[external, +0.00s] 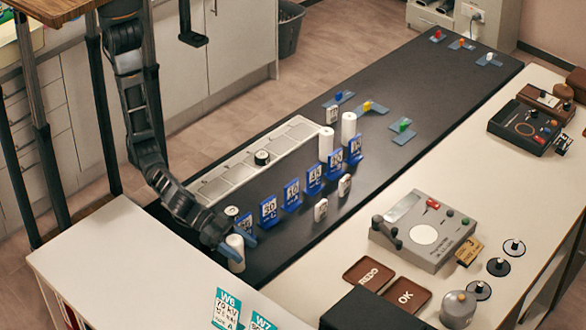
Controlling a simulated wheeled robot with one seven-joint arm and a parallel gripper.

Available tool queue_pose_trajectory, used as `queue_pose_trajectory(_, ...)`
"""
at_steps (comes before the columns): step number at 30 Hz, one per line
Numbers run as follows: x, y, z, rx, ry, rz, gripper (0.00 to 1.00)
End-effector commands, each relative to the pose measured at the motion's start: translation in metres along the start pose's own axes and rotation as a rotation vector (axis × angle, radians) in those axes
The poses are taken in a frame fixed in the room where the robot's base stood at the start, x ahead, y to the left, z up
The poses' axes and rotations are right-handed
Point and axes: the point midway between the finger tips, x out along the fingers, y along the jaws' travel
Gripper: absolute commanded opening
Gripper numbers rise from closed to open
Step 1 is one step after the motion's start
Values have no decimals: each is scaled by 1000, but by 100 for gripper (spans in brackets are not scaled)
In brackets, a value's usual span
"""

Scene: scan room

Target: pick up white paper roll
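A white paper roll (237,262) stands at the near left end of the dark counter. My gripper (237,247) is low at this roll, with its fingers beside the roll's upper part. I cannot tell whether they touch it or are closed on it. Two more white rolls, one (326,144) slightly nearer and one (348,128) just behind it, stand upright further along the counter. They are apart from my gripper.
Blue number cards (292,194) stand in a row right of my gripper. A pale segmented tray (235,172) with a dark round knob (262,158) lies behind them. A white table (110,250) is at the front left.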

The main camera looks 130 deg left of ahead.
Motion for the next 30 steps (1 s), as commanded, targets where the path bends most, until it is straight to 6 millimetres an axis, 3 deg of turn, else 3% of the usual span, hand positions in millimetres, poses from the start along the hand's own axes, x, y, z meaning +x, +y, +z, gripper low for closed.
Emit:
queue_pose_trajectory(2,0,0,0,0,0,0,57)
queue_pose_trajectory(13,0,0,0,0,0,0,21)
queue_pose_trajectory(22,-2,0,-5,-1,2,0,20)
queue_pose_trajectory(30,-17,0,-48,-4,5,1,20)
